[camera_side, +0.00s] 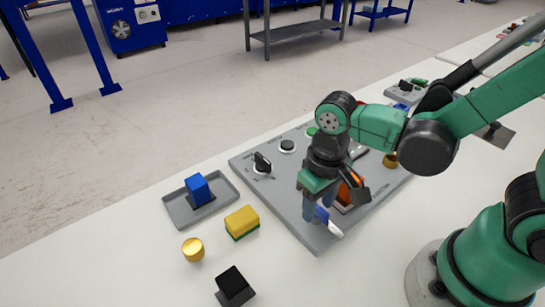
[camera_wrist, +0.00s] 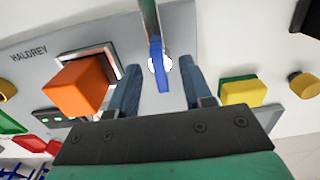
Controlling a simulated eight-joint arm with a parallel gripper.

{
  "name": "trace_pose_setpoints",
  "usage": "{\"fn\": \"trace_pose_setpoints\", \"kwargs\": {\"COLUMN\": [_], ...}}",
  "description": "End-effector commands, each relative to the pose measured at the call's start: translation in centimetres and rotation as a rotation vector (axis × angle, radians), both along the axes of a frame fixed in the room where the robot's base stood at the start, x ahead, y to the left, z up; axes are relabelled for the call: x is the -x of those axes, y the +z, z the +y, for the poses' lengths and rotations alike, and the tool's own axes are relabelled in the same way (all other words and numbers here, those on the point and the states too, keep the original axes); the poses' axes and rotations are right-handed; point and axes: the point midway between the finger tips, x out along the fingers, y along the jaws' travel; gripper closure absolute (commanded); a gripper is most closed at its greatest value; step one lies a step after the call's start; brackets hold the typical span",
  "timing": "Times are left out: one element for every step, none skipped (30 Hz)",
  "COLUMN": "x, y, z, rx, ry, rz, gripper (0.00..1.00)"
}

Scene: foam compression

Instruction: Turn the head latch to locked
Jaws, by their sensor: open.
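A blue and white lever, probably the head latch, sits at the near corner of the grey panel (camera_side: 300,225). Its white end (camera_side: 335,230) shows in the side view. In the wrist view the blue part (camera_wrist: 161,78) stands between my fingers, with a gap on each side. My gripper (camera_side: 318,208) is open, pointing down close above the panel; its fingers also show in the wrist view (camera_wrist: 158,85). An orange block (camera_wrist: 79,88) in a light frame is beside the left finger in the wrist view. The lever's setting cannot be told.
A black knob (camera_side: 262,162) and a round dial (camera_side: 287,146) are on the panel. A tray (camera_side: 226,191) with a blue block (camera_side: 198,189), a yellow-green sponge (camera_side: 241,222), a brass cylinder (camera_side: 193,249) and a black block (camera_side: 233,286) stand left of it. The table's front left is clear.

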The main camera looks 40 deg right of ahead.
Motion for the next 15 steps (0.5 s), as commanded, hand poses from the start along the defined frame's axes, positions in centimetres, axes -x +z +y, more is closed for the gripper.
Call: {"fn": "trace_pose_setpoints", "kwargs": {"x": [0.00,0.00,0.00,0.00,0.00,0.00,0.00,0.00,0.00,0.00,0.00,0.00,0.00,0.00,0.00], "y": [-0.01,0.00,0.00,0.01,0.01,0.01,0.01,0.01,0.01,0.02,0.02,0.02,0.02,0.02,0.02], "z": [0.00,0.00,0.00,0.00,0.00,0.00,0.00,0.00,0.00,0.00,0.00,0.00,-0.01,-0.01,-0.01], "rx": [0.000,0.000,0.000,0.000,0.000,0.000,0.000,0.000,0.000,0.000,0.000,0.000,0.000,0.000,0.000], "ry": [0.000,0.000,0.000,0.000,0.000,0.000,0.000,0.000,0.000,0.000,0.000,0.000,0.000,0.000,0.000], "rz": [0.000,0.000,0.000,0.000,0.000,0.000,0.000,0.000,0.000,0.000,0.000,0.000,0.000,0.000,0.000], "gripper": [0.55,0.55,0.55,0.55,0.55,0.67,0.75,0.84,0.95,1.00,1.00,1.00,1.00,1.00,1.00]}}
